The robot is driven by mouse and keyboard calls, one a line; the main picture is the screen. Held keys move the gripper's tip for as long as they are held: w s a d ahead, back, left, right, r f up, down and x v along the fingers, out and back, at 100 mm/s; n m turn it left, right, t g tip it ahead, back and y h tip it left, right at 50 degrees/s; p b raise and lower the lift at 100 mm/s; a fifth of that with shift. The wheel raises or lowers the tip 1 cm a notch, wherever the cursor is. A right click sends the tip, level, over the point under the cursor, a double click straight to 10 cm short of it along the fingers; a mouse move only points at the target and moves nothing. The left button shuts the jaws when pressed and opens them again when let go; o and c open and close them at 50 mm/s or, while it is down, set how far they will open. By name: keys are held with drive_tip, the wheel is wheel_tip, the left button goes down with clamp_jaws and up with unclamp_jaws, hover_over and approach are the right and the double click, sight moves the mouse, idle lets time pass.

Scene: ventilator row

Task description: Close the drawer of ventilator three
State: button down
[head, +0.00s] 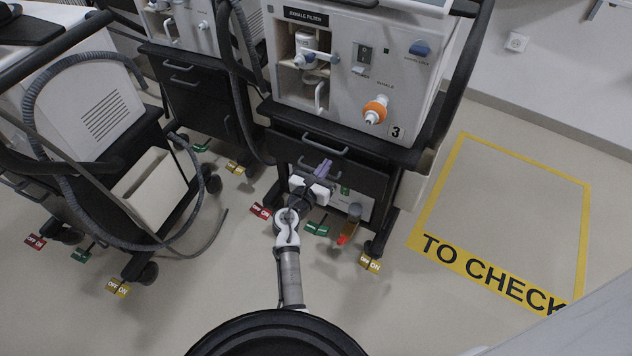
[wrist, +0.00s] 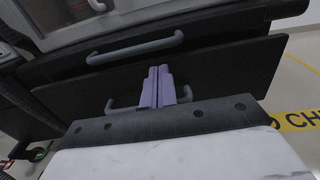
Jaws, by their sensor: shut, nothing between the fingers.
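Ventilator three (head: 345,80), marked with a 3, stands on a dark cart. Its upper drawer handle (head: 325,148) is a grey bar, also clear in the wrist view (wrist: 135,48). Below it is the lower drawer front (wrist: 225,75), whose handle (wrist: 122,108) is partly hidden behind my fingers. My gripper (head: 324,168) is shut and empty, its purple fingers side by side. In the wrist view the fingertips (wrist: 159,70) lie over the lower front, below the upper handle. I cannot tell whether they touch it, nor how far either drawer stands out.
Coloured floor pedals, including a red one (head: 260,210) and a green one (head: 316,229), sit around the cart base. A second cart with a grey hose (head: 170,235) stands at left. Clear floor lies right, inside the yellow "TO CHECK" outline (head: 490,277).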

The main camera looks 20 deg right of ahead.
sight(331, 157)
drive_tip(key=shift+w+d, duration=0.5)
drive_tip(key=x, duration=0.4)
drive_tip(key=shift+b, duration=0.3)
drive_tip(key=shift+w+d+r, duration=0.2)
drive_tip(key=shift+w, duration=0.05)
drive_tip(key=shift+f, duration=0.1)
